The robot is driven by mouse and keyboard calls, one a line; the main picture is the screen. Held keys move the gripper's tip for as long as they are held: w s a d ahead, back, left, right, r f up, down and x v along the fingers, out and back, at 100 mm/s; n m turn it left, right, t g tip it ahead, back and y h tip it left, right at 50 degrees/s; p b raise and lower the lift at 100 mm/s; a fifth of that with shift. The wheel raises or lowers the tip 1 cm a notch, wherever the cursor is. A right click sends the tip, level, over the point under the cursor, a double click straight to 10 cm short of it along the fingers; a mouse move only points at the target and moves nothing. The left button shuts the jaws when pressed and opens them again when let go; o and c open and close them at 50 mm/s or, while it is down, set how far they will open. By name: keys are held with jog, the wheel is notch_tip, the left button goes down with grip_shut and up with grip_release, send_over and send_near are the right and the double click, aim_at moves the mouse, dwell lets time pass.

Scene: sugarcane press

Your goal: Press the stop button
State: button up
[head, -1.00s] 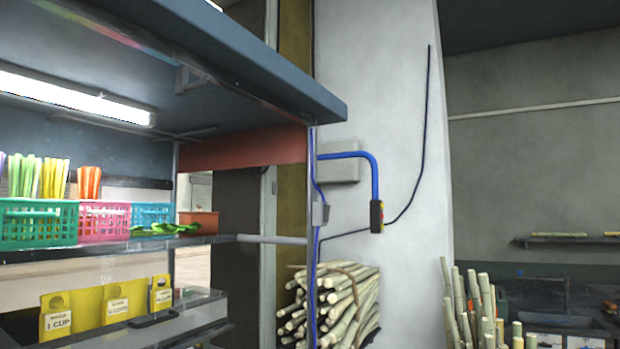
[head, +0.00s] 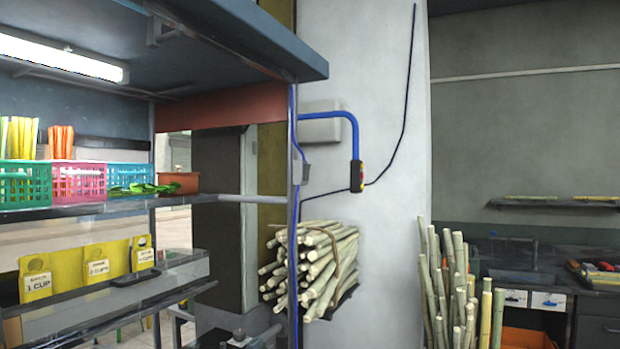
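A small dark control box (head: 356,176) with yellow and red on its side hangs from the end of a blue bent pipe (head: 352,128), right of the stall's shelf post. It is seen nearly edge-on, so I cannot make out separate buttons or tell which is the stop button. A dark cable runs from it up the pale wall. My gripper is not in view.
The stall shelf (head: 110,205) with coloured baskets (head: 78,181) fills the left. A sugarcane bundle (head: 315,265) is below the box, and upright canes (head: 455,295) stand to the right. A dark workbench (head: 600,320) is at the far right.

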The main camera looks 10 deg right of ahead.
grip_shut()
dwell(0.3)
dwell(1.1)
